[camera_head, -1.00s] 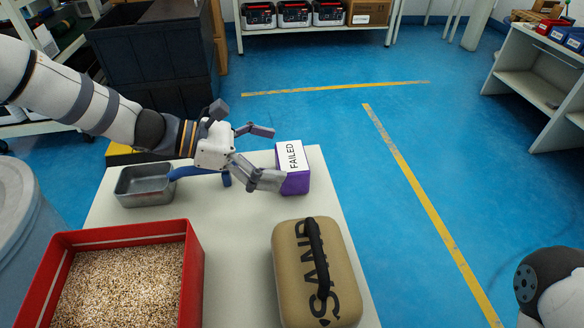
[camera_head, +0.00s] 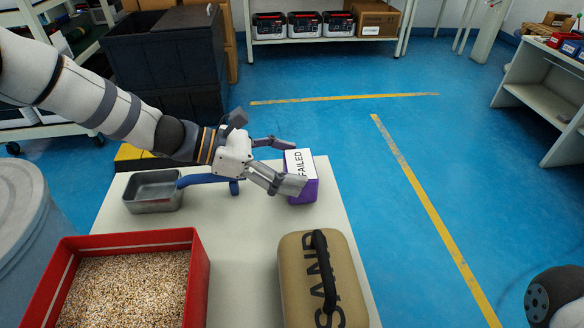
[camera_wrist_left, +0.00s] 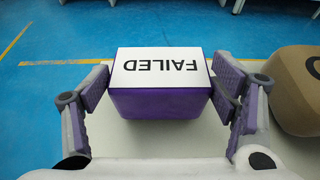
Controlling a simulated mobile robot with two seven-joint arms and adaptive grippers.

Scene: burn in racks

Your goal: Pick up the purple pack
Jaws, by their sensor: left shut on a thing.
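The purple pack (camera_head: 304,188) has a white top marked FAILED and stands upright at the far right corner of the pale table (camera_head: 236,222). It also shows in the left wrist view (camera_wrist_left: 160,104), between the fingers. My left gripper (camera_head: 287,164) reaches it from the left. Its two fingers (camera_wrist_left: 161,88) lie against opposite sides of the pack, shut on it. The pack's underside is hidden, so I cannot tell whether it touches the table.
A tan SAND case (camera_head: 345,258) with a black handle stands in front of the pack. A red bin of grain (camera_head: 200,262) is at the front left. A metal scoop (camera_head: 150,199) with a blue handle lies behind it. Open blue floor (camera_head: 410,240) is to the right.

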